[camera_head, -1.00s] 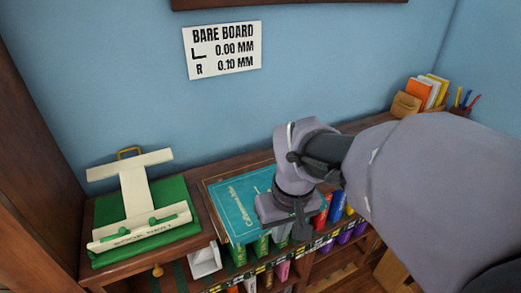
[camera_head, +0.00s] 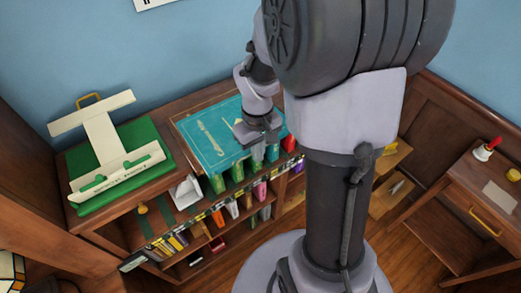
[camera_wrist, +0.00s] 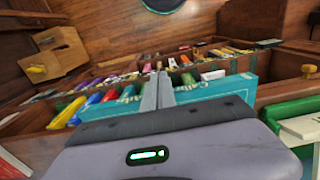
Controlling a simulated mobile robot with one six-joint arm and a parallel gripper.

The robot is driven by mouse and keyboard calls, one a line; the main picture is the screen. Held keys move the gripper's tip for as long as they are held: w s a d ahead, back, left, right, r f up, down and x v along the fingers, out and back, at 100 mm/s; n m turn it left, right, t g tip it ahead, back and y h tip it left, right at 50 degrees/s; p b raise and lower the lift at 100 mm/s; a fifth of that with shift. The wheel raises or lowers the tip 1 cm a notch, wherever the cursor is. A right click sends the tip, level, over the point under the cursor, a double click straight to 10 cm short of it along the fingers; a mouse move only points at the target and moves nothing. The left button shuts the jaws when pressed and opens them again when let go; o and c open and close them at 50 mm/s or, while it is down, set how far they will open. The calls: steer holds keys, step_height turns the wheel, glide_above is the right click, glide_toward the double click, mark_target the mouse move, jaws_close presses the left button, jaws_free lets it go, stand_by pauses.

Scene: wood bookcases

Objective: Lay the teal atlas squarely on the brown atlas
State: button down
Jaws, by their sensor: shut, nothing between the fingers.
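The teal atlas (camera_head: 210,136) lies flat on top of the low bookcase, cover up. A thin brown strip (camera_head: 196,111) shows along its back edge, perhaps the brown atlas beneath; the rest of that is hidden. My gripper (camera_head: 258,150) is shut and empty at the front right part of the teal atlas, fingers pointing down. In the wrist view the closed fingers (camera_wrist: 158,90) stand before the teal atlas (camera_wrist: 215,88), which shows on both sides of them. I cannot tell whether they touch it.
Shelves of small coloured books (camera_head: 215,215) lie below the front edge. A side table with a red-handled bell (camera_head: 487,148) is at the right. My arm blocks the middle.

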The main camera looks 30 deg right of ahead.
steer(key=shift+w, duration=0.35)
steer(key=shift+w, duration=1.25)
steer(key=shift+s, duration=0.1)
steer(key=shift+a, duration=0.1)
